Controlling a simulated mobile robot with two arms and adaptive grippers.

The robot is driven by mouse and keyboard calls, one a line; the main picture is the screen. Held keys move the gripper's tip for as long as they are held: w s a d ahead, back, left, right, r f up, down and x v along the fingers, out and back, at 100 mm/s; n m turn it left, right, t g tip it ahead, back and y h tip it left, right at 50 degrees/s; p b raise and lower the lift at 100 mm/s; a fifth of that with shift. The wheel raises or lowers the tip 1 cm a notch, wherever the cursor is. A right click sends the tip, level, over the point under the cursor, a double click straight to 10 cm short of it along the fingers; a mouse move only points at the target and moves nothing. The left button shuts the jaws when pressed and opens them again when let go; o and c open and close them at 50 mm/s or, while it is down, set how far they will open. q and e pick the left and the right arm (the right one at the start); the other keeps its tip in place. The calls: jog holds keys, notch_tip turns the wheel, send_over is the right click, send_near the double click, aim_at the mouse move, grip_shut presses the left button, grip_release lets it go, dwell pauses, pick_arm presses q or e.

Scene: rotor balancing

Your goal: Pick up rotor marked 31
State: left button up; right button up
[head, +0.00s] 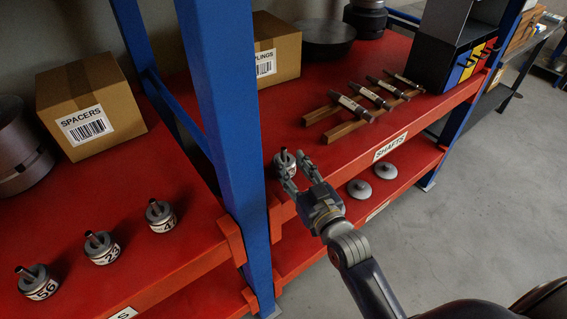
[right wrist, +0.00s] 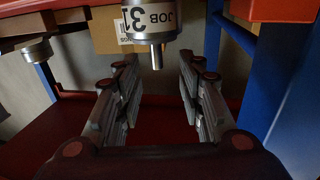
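The rotor marked 31 (right wrist: 150,15) is a silver cylinder with a white "JOB 31" band and a thin shaft at the top of the right wrist view. In the head view the rotor (head: 284,160) is at the red shelf's front edge, just right of the blue post, its mark unreadable there. My right gripper (head: 295,172) is open, with its fingertips close to this rotor. In the right wrist view the gripper (right wrist: 157,75) has its fingers spread, and the shaft shows in the gap between them. Nothing appears clamped. My left gripper is not in view.
Rotors marked 56 (head: 38,284), 23 (head: 102,249) and a third one (head: 161,217) stand on the left shelf. The blue post (head: 232,130) is close left of the gripper. Shafts (head: 360,105) lie on wooden rests behind. Two discs (head: 372,180) lie on the lower shelf.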

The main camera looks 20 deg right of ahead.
aim_at(285, 153)
jog(key=shift+w+a+f+p, duration=0.15)
jog(key=shift+w+p, duration=0.15)
jog(key=shift+w, duration=1.3)
jog(key=shift+w+a+r+p, duration=0.1)
jog(key=shift+w+p, duration=0.15)
jog(key=shift+w, duration=1.3)
jog(key=shift+s, duration=0.1)
grip_shut()
